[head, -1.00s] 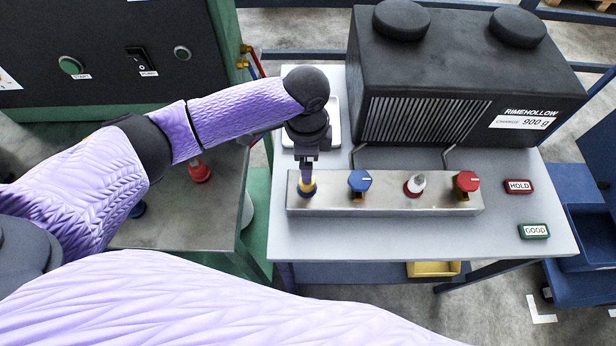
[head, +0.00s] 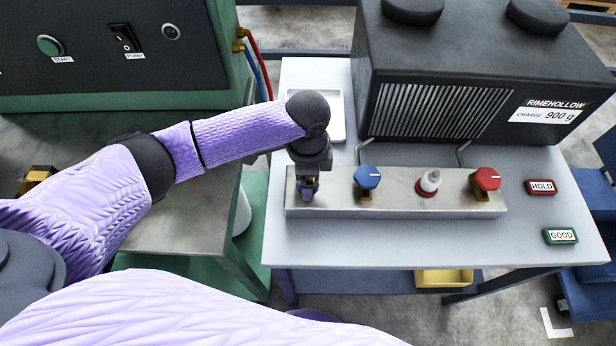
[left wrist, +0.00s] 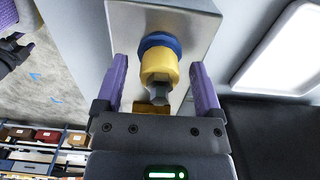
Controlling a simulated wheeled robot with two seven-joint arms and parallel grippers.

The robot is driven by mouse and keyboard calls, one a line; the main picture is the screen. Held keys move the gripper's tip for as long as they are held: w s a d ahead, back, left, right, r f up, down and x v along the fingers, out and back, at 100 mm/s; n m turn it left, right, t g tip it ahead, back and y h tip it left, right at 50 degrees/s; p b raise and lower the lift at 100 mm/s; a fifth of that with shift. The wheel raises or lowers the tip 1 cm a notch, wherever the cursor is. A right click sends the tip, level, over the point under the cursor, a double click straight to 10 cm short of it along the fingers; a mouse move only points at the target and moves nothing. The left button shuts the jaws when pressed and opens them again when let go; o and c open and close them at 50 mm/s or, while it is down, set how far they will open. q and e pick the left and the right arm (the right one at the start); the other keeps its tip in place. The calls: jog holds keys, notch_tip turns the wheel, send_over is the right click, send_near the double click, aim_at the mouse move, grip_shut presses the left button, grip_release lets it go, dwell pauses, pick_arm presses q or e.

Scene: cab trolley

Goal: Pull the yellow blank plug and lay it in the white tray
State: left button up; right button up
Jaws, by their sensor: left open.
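The yellow blank plug (left wrist: 158,66) sits in a blue ring (left wrist: 158,41) on the metal manifold block (head: 400,205). My left gripper (head: 307,192) is over the left end of the block and hides the plug in the head view. In the left wrist view my left gripper (left wrist: 160,75) is open, with one purple finger on each side of the plug and a visible gap on both sides. The white tray (head: 338,120) lies on the table just behind the block, partly hidden by my left arm. The tray also shows at the upper right of the left wrist view (left wrist: 278,50).
Along the block stand a blue knob (head: 367,178), a white-tipped fitting (head: 430,181) in a red ring and a red knob (head: 487,180). A big dark unit (head: 460,80) stands behind. HOLD (head: 541,187) and GOOD (head: 560,236) buttons are at right. The front table strip is clear.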

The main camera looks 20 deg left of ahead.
dwell(0.5)
pick_arm(q)
jog(key=shift+p, duration=0.4)
dwell(0.4)
jog(key=shift+p, duration=0.35)
grip_shut()
dwell(0.5)
